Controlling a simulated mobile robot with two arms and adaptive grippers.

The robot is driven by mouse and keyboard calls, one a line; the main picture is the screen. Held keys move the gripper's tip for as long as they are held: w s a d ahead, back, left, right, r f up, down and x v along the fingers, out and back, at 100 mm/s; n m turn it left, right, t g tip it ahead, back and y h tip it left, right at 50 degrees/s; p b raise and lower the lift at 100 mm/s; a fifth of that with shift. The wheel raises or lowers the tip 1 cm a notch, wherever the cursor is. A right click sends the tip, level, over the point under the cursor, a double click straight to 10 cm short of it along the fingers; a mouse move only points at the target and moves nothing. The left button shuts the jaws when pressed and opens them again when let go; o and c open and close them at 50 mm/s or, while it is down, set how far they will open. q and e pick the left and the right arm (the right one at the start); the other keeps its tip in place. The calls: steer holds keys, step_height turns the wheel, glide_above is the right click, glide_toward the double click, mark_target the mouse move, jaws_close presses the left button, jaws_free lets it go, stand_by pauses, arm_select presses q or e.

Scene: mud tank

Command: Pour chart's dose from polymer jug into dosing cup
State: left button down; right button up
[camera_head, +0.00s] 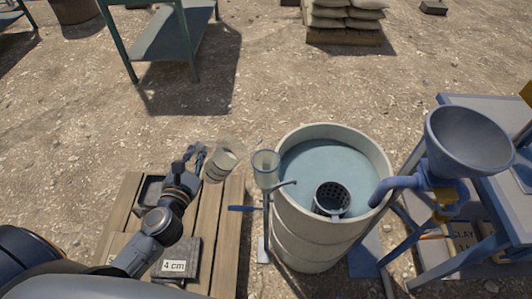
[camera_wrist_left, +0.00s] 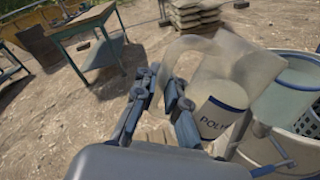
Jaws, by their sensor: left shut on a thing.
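The polymer jug (camera_head: 220,166) is pale, with a blue band and a partly visible "POL" label on its body (camera_wrist_left: 213,118) in the left wrist view. My left gripper (camera_head: 199,156) is shut on its handle and holds it up, tilted, over the pallet's far right end. The fingers (camera_wrist_left: 165,92) show beside the handle in the wrist view. The clear dosing cup (camera_head: 265,168) stands upright on a holder at the drum's left rim, just right of the jug and apart from it. Its contents cannot be made out. No chart is readable. My right gripper is not in view.
The mud drum (camera_head: 289,235) holds blue-grey liquid and a perforated basket (camera_head: 331,199). A funnel (camera_head: 468,138) on blue pipework stands right. A green table (camera_head: 165,35) stands behind, with open ground between.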

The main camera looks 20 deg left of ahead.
mark_target(200, 148)
arm_select(q)
steer(key=shift+w+d+r+m+p, duration=0.25)
steer(key=shift+d+r+m+p, duration=0.35)
steer(key=shift+r, duration=0.1)
steer(key=shift+d+r+m+p, duration=0.15)
steer(key=shift+r+m+p, duration=0.15)
steer(key=shift+r+p, duration=0.35)
steer(key=shift+w+d+r+m+g+y+p, duration=0.1)
steer(key=shift+d+r+m+g+y+p, duration=0.15)
steer(key=shift+r+m+p, duration=0.4)
steer(key=shift+w+d+r+m+g+y+p, duration=0.15)
steer(key=shift+d+r+m+p, duration=0.15)
steer(key=shift+r+m+p, duration=0.35)
steer(key=shift+d+r+p, duration=0.25)
steer(key=shift+p, duration=0.35)
steer(key=shift+d+r+m, duration=0.1)
steer(key=shift+r+m, duration=0.2)
steer(key=shift+m, duration=0.2)
steer(key=shift+w+d+r+p, duration=0.15)
steer(key=shift+d+r+p, duration=0.05)
steer(key=shift+p, duration=0.25)
steer(key=shift+w+d+r+m+p, duration=0.1)
steer(key=shift+d+r+m+p, duration=0.25)
steer(key=shift+m, duration=0.15)
